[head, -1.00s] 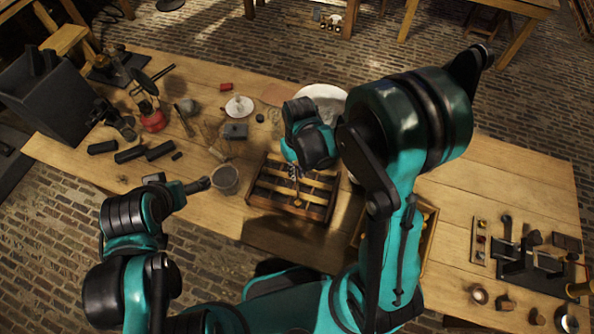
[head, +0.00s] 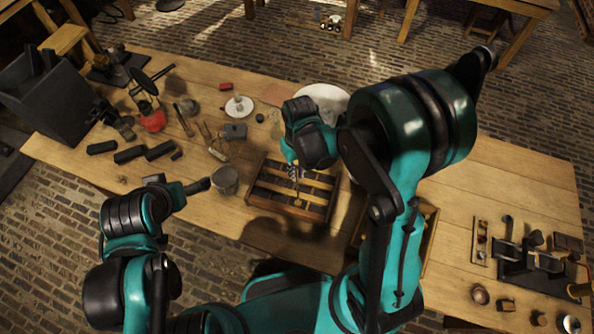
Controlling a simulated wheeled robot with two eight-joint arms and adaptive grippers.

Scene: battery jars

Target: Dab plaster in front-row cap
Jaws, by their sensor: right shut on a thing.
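A wooden tray (head: 262,203) with yellowish and dark strips stands at the middle of the bench. My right gripper (head: 296,176) is above the tray, shut on a thin tool (head: 297,196) that points down toward the tray's front part. The tool's tip looks small and yellowish; whether it touches a cap I cannot tell. The single caps and any plaster are too small to make out. My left gripper (head: 197,186) is beside a grey pot (head: 225,181), left of the tray; its fingers are too small to read.
A white round basin (head: 322,99) stands behind my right wrist. Black cylinders (head: 130,154) and a red burner (head: 153,121) are at the left. A second wooden box (head: 430,226) is partly hidden by my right arm.

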